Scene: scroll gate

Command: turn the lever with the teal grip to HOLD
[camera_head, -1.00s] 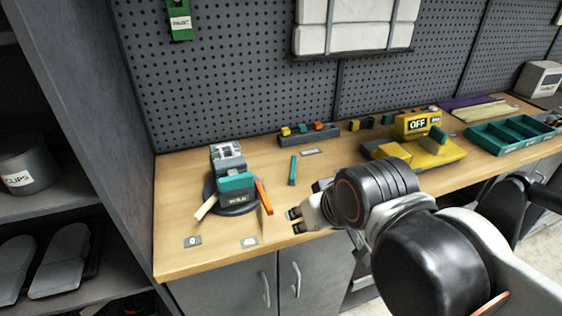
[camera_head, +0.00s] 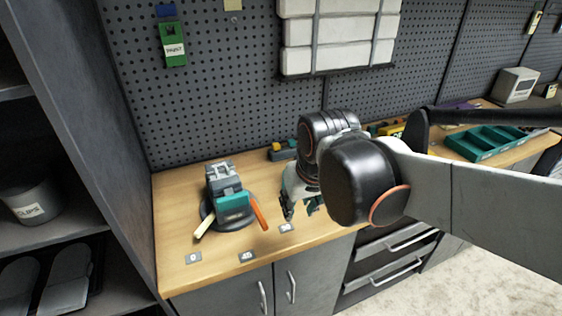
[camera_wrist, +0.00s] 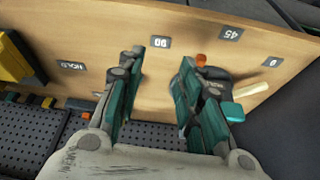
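A grey device (camera_head: 222,180) stands on a dark round base (camera_head: 240,222) at the bench's left. It has a teal block (camera_head: 233,203) in front, with a cream bar (camera_head: 204,227) and an orange bar (camera_head: 259,213) sticking out. My gripper (camera_head: 300,211) points down to its right, apart from it. In the wrist view my gripper (camera_wrist: 161,60) is open and empty. The orange bar's tip (camera_wrist: 201,60) and the teal block (camera_wrist: 226,110) show beside the right finger. The HOLD plate (camera_wrist: 72,66) lies left of the fingers. The separate teal bar seen earlier is hidden.
Number plates 0 (camera_head: 193,257), 45 (camera_head: 247,255) and 90 (camera_head: 287,227) lie along the bench front. A yellow device (camera_wrist: 15,55) stands beyond HOLD. A teal tray (camera_head: 490,142) is at the right. The pegboard (camera_head: 220,90) rises behind; a dark cabinet side is at left.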

